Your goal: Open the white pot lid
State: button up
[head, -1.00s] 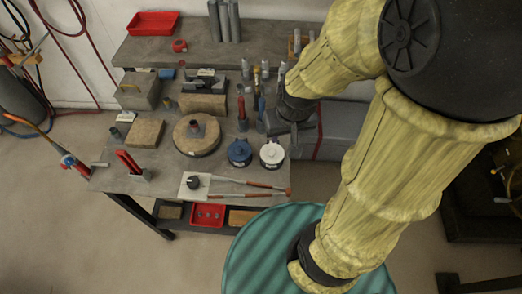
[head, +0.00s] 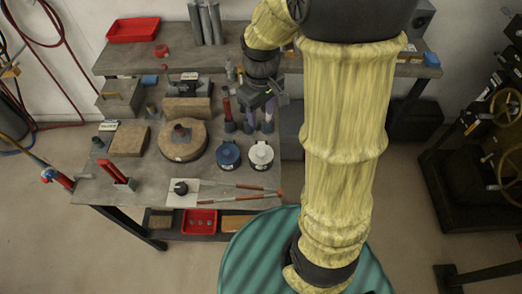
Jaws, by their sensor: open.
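The white pot (head: 261,154) stands near the right front edge of the grey table, with its pale round lid on top. A blue pot (head: 228,154) of like shape stands just left of it. My gripper (head: 258,101) is open, over the right part of the table behind the white pot and apart from it. It is over or close to a row of upright tools. Its fingertips are small and dark here, and I cannot tell whether they touch the tools.
Upright tools with red (head: 227,108) and purple (head: 268,117) parts stand behind the pots. A round wooden block (head: 182,149) is to the left. Red-handled long tools (head: 248,194) lie along the front edge. A raised shelf (head: 160,59) runs behind.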

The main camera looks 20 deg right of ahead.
aim_at(261, 152)
jog(key=shift+r, duration=0.1)
notch_tip(261, 152, down, 18)
jog(key=shift+r+p, duration=0.25)
jog(key=shift+p, duration=0.15)
dwell(0.5)
grip_shut()
